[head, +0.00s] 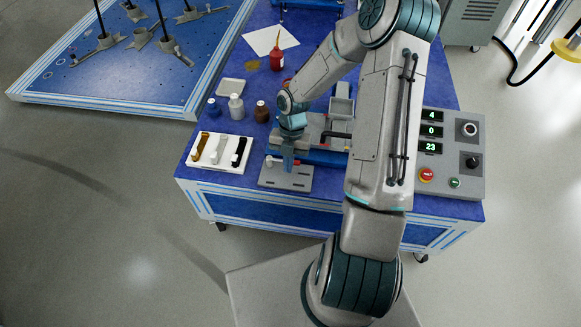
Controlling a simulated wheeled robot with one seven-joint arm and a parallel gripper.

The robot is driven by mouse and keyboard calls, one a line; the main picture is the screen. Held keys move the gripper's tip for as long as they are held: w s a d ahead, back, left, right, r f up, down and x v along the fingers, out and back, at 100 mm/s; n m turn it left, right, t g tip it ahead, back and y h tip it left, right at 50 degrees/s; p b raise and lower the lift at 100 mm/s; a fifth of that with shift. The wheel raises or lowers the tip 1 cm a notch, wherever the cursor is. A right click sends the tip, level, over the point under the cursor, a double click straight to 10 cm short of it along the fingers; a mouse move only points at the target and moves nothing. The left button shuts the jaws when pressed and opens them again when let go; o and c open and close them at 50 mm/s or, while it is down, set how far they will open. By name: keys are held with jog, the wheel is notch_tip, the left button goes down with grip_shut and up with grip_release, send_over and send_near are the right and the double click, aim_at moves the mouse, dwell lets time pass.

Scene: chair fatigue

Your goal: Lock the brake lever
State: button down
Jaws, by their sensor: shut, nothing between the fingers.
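My gripper (288,166) points down over a small grey plate (298,184) with dark slots, near the front edge of the blue workbench. Its fingers are together with nothing seen between them. I cannot tell whether this part is the brake lever, or whether my fingertips touch the plate. A grey fixture (312,127) with a dark bar and a red part stands behind my gripper. My arm hides some of the fixture.
A white tray (219,167) with brown, white and black items lies left of the plate. Blue (213,108), white (236,107) and brown (262,111) bottles stand behind it. A control box (455,160) with displays, buttons and a black knob sits right. A red bottle (278,58) stands farther back.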

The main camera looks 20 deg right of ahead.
jog(key=shift+d+p+v, duration=0.2)
jog(key=shift+p+v, duration=0.25)
jog(key=shift+v, duration=2.35)
jog(key=s+r+m+t+p, duration=0.2)
jog(key=s+r+m+p, duration=0.3)
jog(key=r+m, duration=0.5)
jog(key=s+a+r+m+t+h+p, duration=0.1)
jog(key=s+r+m+p, duration=0.4)
jog(key=r+m, duration=0.5)
jog(key=s+a+r+m+t+p, duration=0.1)
jog(key=s+r+m+p, duration=0.4)
jog(key=r, duration=1.5)
jog(key=s+m+t, duration=0.1)
jog(key=m, duration=0.4)
jog(key=shift+s+r+t+h+p, duration=0.3)
jog(key=shift+r+t+h+p, duration=0.05)
jog(key=shift+t+h, duration=0.05)
